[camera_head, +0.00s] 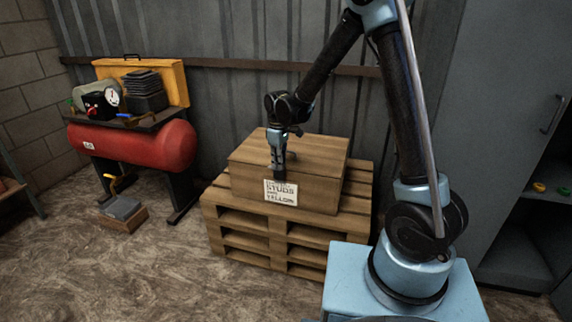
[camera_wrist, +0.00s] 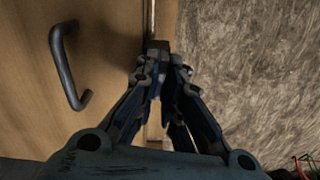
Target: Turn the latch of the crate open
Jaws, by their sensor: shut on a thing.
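The wooden crate (camera_head: 322,159) sits on a pallet, its lid down, with a white paper label (camera_head: 281,192) on its front. My gripper (camera_head: 279,177) reaches down from above to the crate's front edge, just above the label. In the wrist view my gripper (camera_wrist: 158,60) has its fingertips together at the crate's edge, shut on a small dark piece there, which I take to be the latch (camera_wrist: 157,45). The fingers hide most of the latch, so its angle cannot be told. A dark bar handle (camera_wrist: 66,70) stands on the crate's wooden top, left of the fingers.
The pallet (camera_head: 238,248) stands on the floor against the corrugated wall. A red compressor tank (camera_head: 140,146) stands to the left, with a small foot pedal unit (camera_head: 122,208) on the floor by it. A grey cabinet (camera_head: 490,130) is at the right.

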